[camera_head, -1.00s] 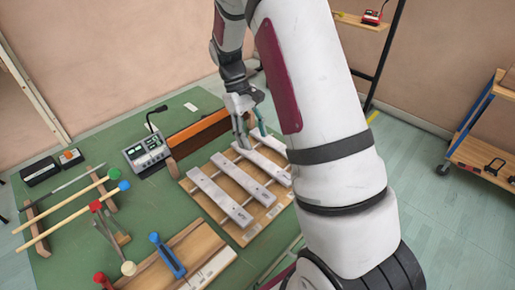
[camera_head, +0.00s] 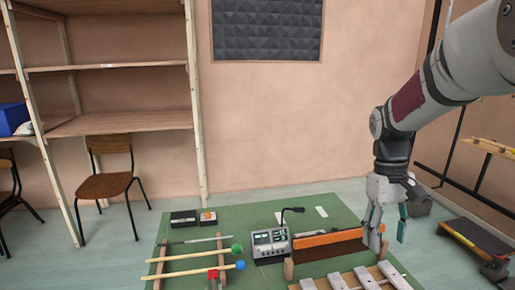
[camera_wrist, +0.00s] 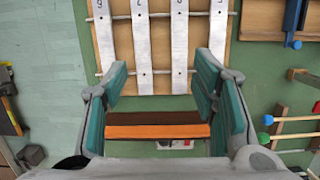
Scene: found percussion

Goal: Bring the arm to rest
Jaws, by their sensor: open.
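My gripper (camera_head: 388,238) hangs from my arm at the right of the head view, fingers pointing down. It is open, with nothing between its fingers. In the wrist view, the two teal-padded fingers (camera_wrist: 163,78) stand wide apart. The metal bars (camera_wrist: 142,50) on their wooden board (camera_wrist: 108,58) lie beyond the fingertips. In the head view the bars (camera_head: 368,279) are at the bottom edge, partly cut off. An orange-and-brown board (camera_head: 328,245) stands just left of my gripper and shows between the fingers in the wrist view.
The green table surface (camera_head: 180,232) holds a grey control box with a microphone (camera_head: 270,243), a green-headed mallet (camera_head: 237,249) and a blue-headed mallet (camera_head: 240,265). A chair (camera_head: 107,182) and shelves (camera_head: 120,122) stand behind at left. A low wheeled cart (camera_head: 470,238) stands at right.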

